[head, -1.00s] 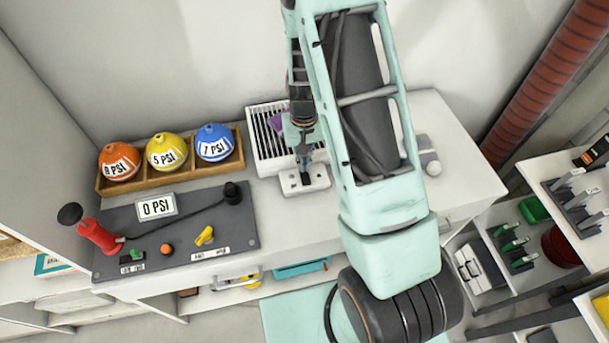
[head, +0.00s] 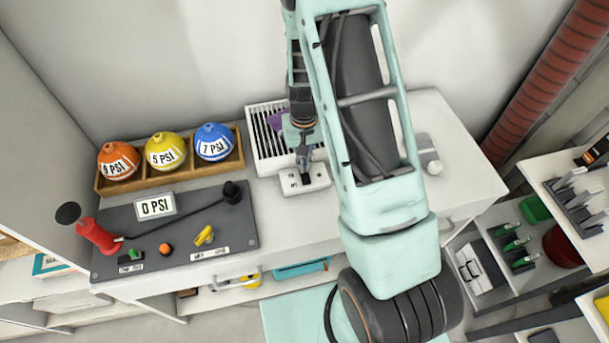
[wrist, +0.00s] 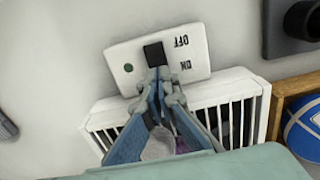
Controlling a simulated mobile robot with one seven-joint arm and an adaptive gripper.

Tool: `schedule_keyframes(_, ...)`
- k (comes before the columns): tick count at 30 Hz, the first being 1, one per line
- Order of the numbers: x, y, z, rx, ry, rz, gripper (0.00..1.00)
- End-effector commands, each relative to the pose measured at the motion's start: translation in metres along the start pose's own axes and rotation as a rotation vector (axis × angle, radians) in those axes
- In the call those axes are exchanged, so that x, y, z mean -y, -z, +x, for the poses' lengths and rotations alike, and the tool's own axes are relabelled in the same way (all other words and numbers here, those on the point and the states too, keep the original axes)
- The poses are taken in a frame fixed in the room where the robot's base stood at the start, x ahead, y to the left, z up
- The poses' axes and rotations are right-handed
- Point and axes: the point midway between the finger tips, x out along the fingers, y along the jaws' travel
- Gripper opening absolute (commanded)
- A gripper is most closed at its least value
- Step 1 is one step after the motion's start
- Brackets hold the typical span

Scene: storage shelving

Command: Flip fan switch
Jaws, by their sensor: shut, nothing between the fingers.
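The fan switch is a white plate (head: 292,187) on the counter in front of a white slatted fan box (head: 257,165). In the wrist view the plate (wrist: 120,65) carries a black rocker (wrist: 154,53), a small green dot and the labels OFF and ON. My gripper (wrist: 160,75) is shut and empty, its fingertips at the rocker's ON-side end; whether they touch it I cannot tell. In the head view my gripper (head: 304,174) points down over the plate and hides part of it. The fan box (wrist: 245,100) lies behind the fingers in the wrist view. Something purple (head: 278,121) shows at the box.
A control panel (head: 190,222) with a red pump handle (head: 97,236) and a 0 PSI display stands left. A wooden tray (head: 168,181) holds orange, yellow and blue balls behind it. A small grey-white object (head: 429,160) lies right of my arm.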

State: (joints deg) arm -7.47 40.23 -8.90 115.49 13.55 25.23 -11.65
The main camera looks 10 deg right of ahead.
Motion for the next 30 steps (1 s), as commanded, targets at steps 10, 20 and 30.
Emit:
schedule_keyframes(10, 0.0, 0.0, 0.006, 0.0, 0.0, 0.0, 0.0)
schedule_keyframes(20, 0.0, 0.0, 0.011, 0.0, 0.0, 0.0, 0.0)
schedule_keyframes(30, 0.0, 0.0, 0.014, 0.001, 0.0, 0.0, 0.0)
